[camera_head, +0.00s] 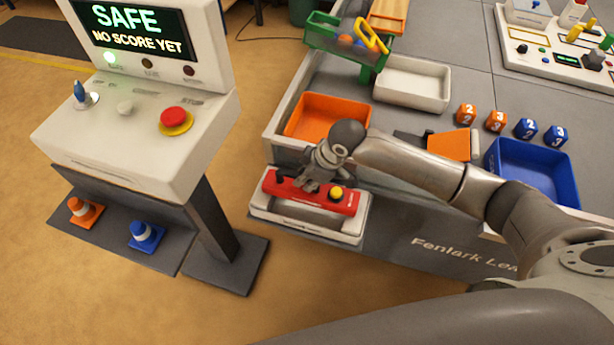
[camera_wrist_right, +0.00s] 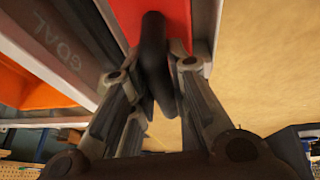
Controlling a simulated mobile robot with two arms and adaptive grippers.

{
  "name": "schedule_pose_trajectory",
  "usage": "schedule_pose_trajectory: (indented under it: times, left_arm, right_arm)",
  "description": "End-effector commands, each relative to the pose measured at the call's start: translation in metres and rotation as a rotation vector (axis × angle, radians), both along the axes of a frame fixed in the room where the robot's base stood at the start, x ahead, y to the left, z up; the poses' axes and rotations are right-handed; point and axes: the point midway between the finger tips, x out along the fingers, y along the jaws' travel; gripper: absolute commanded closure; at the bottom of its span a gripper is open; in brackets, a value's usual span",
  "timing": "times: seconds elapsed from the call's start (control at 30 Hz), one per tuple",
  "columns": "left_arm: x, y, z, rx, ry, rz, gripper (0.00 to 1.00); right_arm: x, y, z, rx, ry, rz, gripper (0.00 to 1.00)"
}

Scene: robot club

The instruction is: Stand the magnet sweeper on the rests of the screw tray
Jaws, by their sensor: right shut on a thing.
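The magnet sweeper (camera_head: 343,205) is a red bar with a yellow knob near its right end and a black part near its left. My right gripper (camera_head: 312,184) is shut on its black handle, which shows between the fingers in the wrist view (camera_wrist_right: 155,55). The sweeper lies level over the white screw tray (camera_head: 300,224), lengthwise along it, near the tray's far side. I cannot tell whether it touches the rests, which the bar hides. My left gripper is not in view.
A white console (camera_head: 140,130) stands to the left of the tray. Behind the tray are an orange bin (camera_head: 325,112) and the grey table. A blue bin (camera_head: 535,170), several numbered cubes and a white bin (camera_head: 412,85) stand farther right and back. The floor in front is clear.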

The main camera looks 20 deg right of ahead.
Motion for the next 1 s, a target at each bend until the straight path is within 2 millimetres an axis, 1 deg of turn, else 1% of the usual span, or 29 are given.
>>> schedule_pose_trajectory:
  times: [0.5,0.53,0.7,1.0]
  left_arm:
    - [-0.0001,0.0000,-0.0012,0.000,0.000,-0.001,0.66]
    - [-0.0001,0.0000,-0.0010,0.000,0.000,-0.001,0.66]
    - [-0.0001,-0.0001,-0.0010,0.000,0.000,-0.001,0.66]
    - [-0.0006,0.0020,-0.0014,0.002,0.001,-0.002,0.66]
  right_arm:
    - [0.0009,0.0004,-0.0055,0.002,-0.003,0.001,1.00]
    - [0.0010,0.0004,-0.0050,0.002,-0.003,0.001,0.79]
    - [0.0007,0.0003,-0.0054,0.001,-0.002,0.000,0.58]
    - [-0.0005,-0.0004,-0.0064,0.000,0.001,0.000,0.58]
